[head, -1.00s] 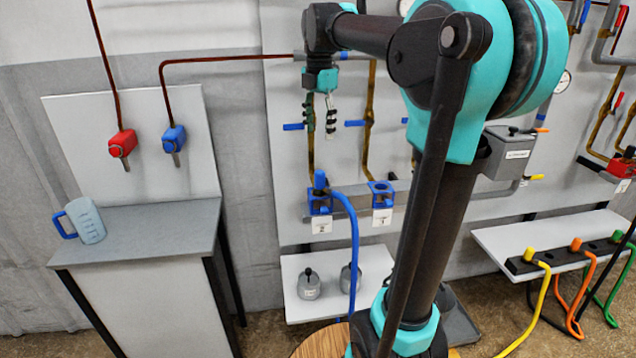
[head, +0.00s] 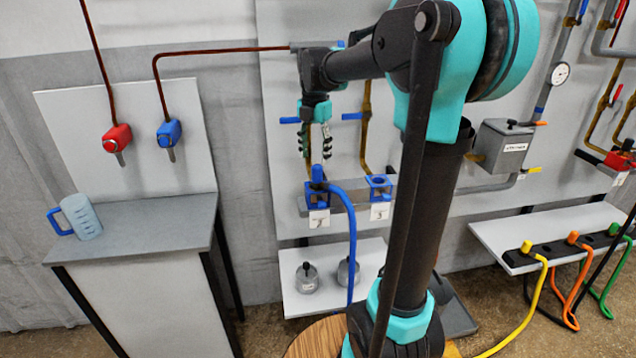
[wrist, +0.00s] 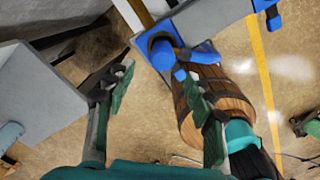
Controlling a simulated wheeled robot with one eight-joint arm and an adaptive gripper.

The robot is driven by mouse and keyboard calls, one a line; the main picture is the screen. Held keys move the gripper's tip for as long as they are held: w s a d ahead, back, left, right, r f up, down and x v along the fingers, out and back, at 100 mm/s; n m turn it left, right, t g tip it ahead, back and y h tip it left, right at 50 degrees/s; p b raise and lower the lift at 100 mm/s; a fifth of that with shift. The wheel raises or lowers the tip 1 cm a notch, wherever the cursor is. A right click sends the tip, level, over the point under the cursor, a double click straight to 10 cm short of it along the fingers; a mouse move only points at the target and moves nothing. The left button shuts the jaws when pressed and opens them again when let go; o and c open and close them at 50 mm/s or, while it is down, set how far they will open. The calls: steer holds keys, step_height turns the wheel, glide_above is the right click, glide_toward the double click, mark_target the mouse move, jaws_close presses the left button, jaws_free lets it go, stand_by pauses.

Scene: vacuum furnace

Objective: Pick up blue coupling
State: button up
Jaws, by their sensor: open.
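The blue coupling (head: 318,173) stands upright in the left blue holder (head: 318,194) on the wall panel, with a blue hose (head: 352,240) curving down from it. My gripper (head: 315,148) points down just above the coupling, open and empty, with a small gap below the fingertips. In the wrist view my open gripper (wrist: 163,88) has its fingers well apart. The blue coupling (wrist: 180,73) shows there beyond the fingertips, nearer the right finger, in front of the blue holder (wrist: 162,45). The right finger partly covers the hose area.
A second blue holder (head: 378,188) stands to the right. Below is a white shelf (head: 325,293) with grey weights (head: 307,277). A grey box (head: 502,147) and hanging coloured hoses (head: 570,275) are at the right. A table with a mug (head: 82,216) is at the left.

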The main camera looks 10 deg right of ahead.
mark_target(317, 166)
steer(key=f, duration=0.4)
steer(key=shift+w+d, duration=0.25)
steer(key=shift+d, duration=0.15)
steer(key=shift+f, duration=0.6)
jaws_close()
